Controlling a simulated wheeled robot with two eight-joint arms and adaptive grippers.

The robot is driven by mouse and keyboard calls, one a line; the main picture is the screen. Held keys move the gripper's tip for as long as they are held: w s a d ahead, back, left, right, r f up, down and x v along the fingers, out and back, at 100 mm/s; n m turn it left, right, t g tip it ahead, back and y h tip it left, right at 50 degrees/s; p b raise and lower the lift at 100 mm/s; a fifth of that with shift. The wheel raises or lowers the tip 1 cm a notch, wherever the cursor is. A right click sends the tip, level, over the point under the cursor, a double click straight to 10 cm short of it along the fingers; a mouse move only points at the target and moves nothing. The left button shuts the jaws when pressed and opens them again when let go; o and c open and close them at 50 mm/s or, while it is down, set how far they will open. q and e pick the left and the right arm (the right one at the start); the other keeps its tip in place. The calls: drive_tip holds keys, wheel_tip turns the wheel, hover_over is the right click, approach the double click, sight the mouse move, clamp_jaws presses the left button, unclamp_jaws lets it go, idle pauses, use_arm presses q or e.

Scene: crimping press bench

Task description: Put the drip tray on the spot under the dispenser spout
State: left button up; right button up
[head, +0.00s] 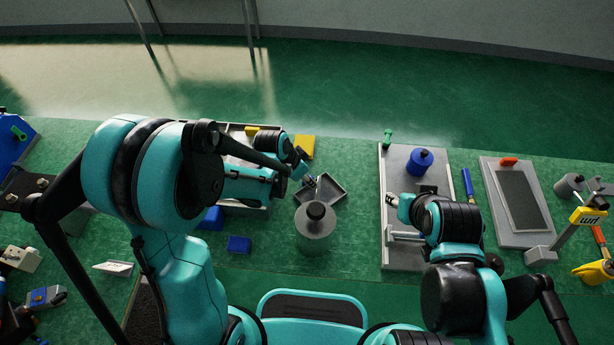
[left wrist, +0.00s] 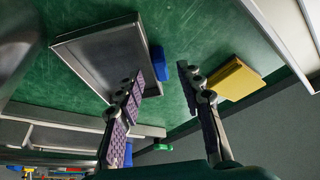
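A small grey square tray with a raised rim (head: 327,189), which looks like the drip tray, lies on the green bench. It fills the upper left of the left wrist view (left wrist: 105,58).
A yellow block (head: 304,146) lies behind the tray, also in the left wrist view (left wrist: 235,80). A blue block (head: 239,244) lies front left. A grey plate (head: 400,258) with a blue cylinder (head: 419,162) is on the right. A flat panel (head: 518,200) lies farther right.

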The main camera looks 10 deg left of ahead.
use_arm(q)
drive_tip(key=s+a+r+n+t+y+p, duration=0.1)
drive_tip(key=s+a+r+n, duration=0.3)
drive_tip(key=r, duration=0.6)
drive_tip(key=s+a+r+n+t+y+p, duration=0.2)
drive_tip(key=s+a+r+n, duration=0.3)
drive_tip(key=s+a+r, duration=0.3)
drive_tip(key=shift+s+r+t+p, duration=0.45)
drive_tip(key=shift+s+r, duration=0.45)
drive_tip(key=shift+r, duration=0.4)
